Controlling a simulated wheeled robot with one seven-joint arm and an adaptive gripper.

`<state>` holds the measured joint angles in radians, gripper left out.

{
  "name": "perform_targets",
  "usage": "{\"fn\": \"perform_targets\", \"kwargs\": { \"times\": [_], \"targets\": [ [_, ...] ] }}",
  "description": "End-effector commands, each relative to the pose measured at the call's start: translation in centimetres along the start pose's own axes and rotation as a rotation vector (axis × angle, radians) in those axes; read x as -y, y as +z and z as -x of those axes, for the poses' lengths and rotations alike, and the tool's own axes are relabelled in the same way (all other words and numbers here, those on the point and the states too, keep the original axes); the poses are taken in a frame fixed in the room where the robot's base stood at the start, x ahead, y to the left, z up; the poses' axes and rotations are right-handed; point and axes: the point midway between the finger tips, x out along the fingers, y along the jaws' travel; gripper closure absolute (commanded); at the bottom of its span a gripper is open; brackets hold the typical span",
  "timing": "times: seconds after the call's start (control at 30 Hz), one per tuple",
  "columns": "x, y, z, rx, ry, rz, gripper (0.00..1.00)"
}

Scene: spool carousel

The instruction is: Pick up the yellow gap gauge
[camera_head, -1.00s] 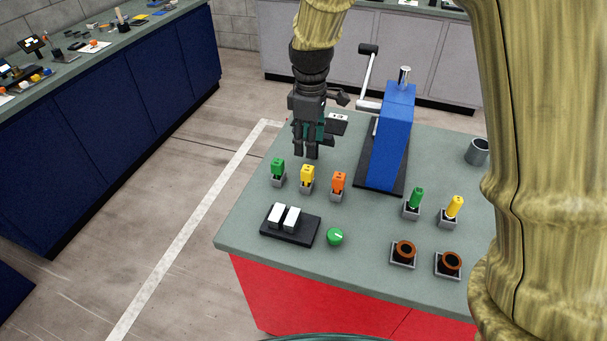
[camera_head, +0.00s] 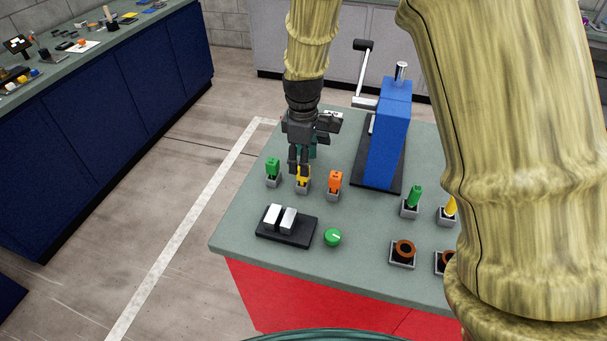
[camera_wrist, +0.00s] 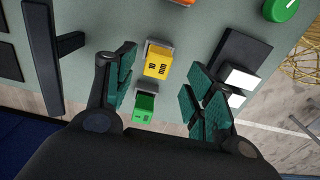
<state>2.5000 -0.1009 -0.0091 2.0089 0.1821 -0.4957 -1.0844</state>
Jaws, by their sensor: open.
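The yellow gap gauge (camera_head: 303,185) stands upright in a small grey holder, between a green gauge (camera_head: 272,167) and an orange gauge (camera_head: 335,181). My gripper (camera_head: 299,168) points down just above it and hides its upper part in the head view. In the wrist view, the yellow gauge (camera_wrist: 158,62) shows its top with dark print, between the lines of my open gripper's fingers (camera_wrist: 158,88) and slightly beyond the tips. The green gauge (camera_wrist: 144,108) lies nearer the palm in that picture. Nothing is held; whether a finger touches the yellow gauge cannot be told.
A blue press (camera_head: 388,135) with a lever stands behind right. Green (camera_head: 414,196) and yellow (camera_head: 450,208) handled tools stand right.

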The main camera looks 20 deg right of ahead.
Motion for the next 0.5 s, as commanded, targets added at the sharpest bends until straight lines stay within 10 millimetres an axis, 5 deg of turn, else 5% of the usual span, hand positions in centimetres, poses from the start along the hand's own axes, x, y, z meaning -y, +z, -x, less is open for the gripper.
{"fn": "perform_targets", "kwargs": {
  "times": [0.5],
  "targets": [
    [-0.3, 0.1, -4.3, -0.001, -0.001, -0.002, 0.46]
  ]
}}
